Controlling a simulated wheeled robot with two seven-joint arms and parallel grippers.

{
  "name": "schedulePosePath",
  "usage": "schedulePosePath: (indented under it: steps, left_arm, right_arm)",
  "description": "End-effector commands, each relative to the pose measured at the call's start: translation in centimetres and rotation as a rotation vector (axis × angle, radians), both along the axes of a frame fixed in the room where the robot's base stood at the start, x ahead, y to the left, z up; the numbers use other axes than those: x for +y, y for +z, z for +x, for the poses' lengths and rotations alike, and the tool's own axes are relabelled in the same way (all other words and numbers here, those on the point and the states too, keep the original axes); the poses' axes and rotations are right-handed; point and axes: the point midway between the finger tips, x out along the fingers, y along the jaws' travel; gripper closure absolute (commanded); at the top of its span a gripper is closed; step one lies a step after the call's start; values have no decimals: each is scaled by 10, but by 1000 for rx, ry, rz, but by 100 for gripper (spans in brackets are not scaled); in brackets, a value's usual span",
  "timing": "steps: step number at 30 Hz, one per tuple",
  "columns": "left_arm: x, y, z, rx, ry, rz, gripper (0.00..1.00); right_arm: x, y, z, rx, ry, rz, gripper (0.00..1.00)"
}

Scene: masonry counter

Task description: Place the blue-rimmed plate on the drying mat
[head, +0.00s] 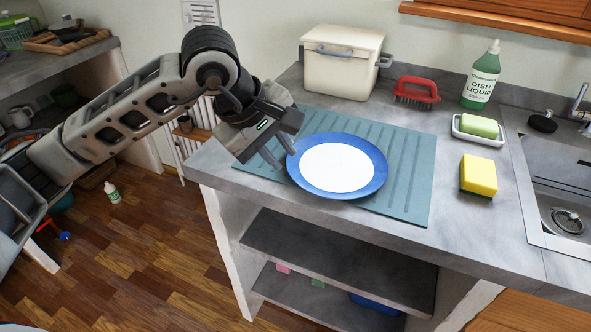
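The blue-rimmed plate (337,165), white in the middle with a wide blue rim, lies face up on the teal ribbed drying mat (408,190). It looks flat, and the mat shows on both sides of it. My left gripper (284,160) comes in from the left and points down at the plate's left rim. Its two fingers are apart, with the tips close to the rim. I cannot tell whether a tip touches it. My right gripper is not in view.
A cream bin (342,65) and a red brush (416,90) stand behind the mat. To the right are a dish liquid bottle (481,78), a green soap on a dish (479,127), a yellow sponge (478,175) and the sink (560,185). Open shelves lie below the counter.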

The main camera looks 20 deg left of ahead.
Motion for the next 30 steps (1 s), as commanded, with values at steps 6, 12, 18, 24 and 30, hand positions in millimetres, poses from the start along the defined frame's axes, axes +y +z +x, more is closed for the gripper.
schedulePosePath:
  steps: [6,12,18,24,30]
  left_arm:
    - [-11,-39,16,5,0,-1,80]
    - [-17,-66,28,4,0,0,80]
    - [-20,-78,33,1,-1,1,80]
    - [-20,-80,34,-1,0,1,80]
    - [-20,-80,34,-1,0,1,100]
  right_arm:
    - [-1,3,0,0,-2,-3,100]
    - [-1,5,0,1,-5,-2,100]
    - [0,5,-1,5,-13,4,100]
    - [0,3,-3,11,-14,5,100]
    - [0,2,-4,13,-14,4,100]
